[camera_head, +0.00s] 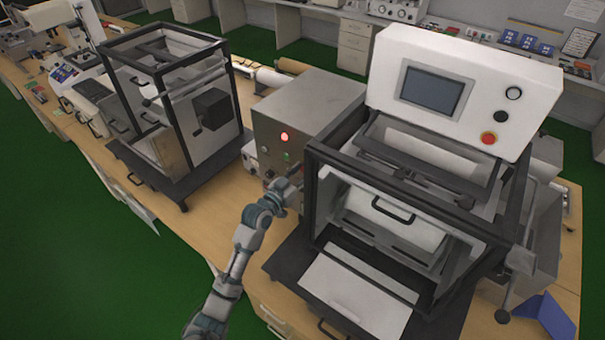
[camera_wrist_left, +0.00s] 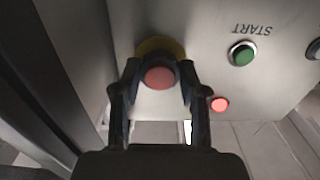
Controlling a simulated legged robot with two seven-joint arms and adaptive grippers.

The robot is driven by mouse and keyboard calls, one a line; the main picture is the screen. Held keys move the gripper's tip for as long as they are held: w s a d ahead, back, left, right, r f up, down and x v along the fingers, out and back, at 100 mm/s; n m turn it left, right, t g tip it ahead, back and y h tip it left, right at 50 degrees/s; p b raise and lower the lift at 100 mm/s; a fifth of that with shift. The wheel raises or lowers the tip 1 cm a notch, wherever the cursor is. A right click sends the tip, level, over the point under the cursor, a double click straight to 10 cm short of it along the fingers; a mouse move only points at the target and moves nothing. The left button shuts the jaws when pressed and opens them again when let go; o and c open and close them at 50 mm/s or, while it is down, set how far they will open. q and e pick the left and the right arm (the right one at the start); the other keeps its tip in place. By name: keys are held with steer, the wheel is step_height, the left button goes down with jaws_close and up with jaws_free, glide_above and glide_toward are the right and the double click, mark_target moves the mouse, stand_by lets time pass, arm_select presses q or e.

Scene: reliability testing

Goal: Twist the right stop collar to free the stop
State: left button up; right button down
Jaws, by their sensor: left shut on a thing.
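In the left wrist view the stop is a red round button (camera_wrist_left: 159,77) with a yellow collar (camera_wrist_left: 150,45) behind it, on a grey panel. My left gripper (camera_wrist_left: 158,72) has one finger on each side of the stop and is shut on it. In the head view my left gripper (camera_head: 289,188) is at the front of the grey control box (camera_head: 310,108), low on its right side. The stop is hidden there behind the gripper. How far the collar is turned cannot be told. My right gripper is in neither view.
A green START button (camera_wrist_left: 242,54) and a lit red lamp (camera_wrist_left: 220,104) are close by on the panel. A black-framed machine (camera_head: 415,205) stands right of the box, close to my gripper. Another framed machine (camera_head: 178,108) stands left on the wooden bench.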

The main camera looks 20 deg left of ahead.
arm_select(q)
steer(key=shift+m+p, duration=0.35)
steer(key=shift+m, duration=2.55)
